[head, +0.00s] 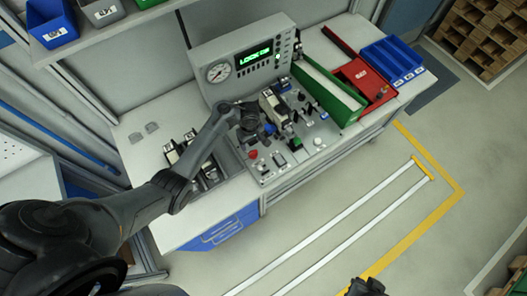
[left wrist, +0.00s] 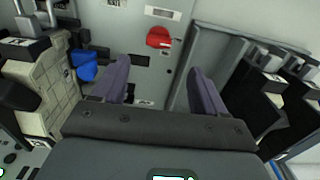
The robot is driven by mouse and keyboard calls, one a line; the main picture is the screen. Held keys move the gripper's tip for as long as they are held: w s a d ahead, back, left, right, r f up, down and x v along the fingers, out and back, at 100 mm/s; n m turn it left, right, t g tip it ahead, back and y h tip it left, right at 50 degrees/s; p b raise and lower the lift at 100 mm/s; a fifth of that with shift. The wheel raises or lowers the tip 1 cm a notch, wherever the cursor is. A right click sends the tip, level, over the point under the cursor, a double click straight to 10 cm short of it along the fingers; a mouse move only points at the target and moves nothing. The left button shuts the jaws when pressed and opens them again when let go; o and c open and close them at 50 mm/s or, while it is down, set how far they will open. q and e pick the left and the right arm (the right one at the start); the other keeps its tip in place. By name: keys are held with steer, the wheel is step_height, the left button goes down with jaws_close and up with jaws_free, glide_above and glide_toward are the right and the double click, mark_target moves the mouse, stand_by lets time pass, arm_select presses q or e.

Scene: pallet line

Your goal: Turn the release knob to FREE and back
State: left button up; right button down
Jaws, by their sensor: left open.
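A red knob (head: 253,154) sits on the grey console top (head: 264,172), near its front left corner. In the left wrist view the red knob (left wrist: 159,38) lies beyond the fingertips, between their lines, with a white label beside it. Its setting is too small to read. My left gripper (head: 249,138) is over the left part of the console; in the left wrist view its two purple fingers (left wrist: 160,82) are apart, with nothing between them. A blue knob (left wrist: 84,65) is left of the fingers. My right gripper (head: 367,287) shows only in part at the bottom edge.
Behind the console stands a panel with a gauge (head: 219,72) and a green-lit display (head: 254,55) reading "LOCK" and unclear letters. Black-and-beige parts (head: 188,149) stand left of the console. Green (head: 330,95), red (head: 366,77) and blue (head: 392,60) bins are at the right.

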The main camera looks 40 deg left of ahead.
mark_target(253, 152)
arm_select(q)
step_height(253, 152, down, 10)
steer(key=b, duration=0.4)
steer(key=shift+w+f, duration=0.1)
steer(key=shift+f, duration=0.1)
steer(key=c, duration=1.1)
steer(key=shift+o, duration=0.2)
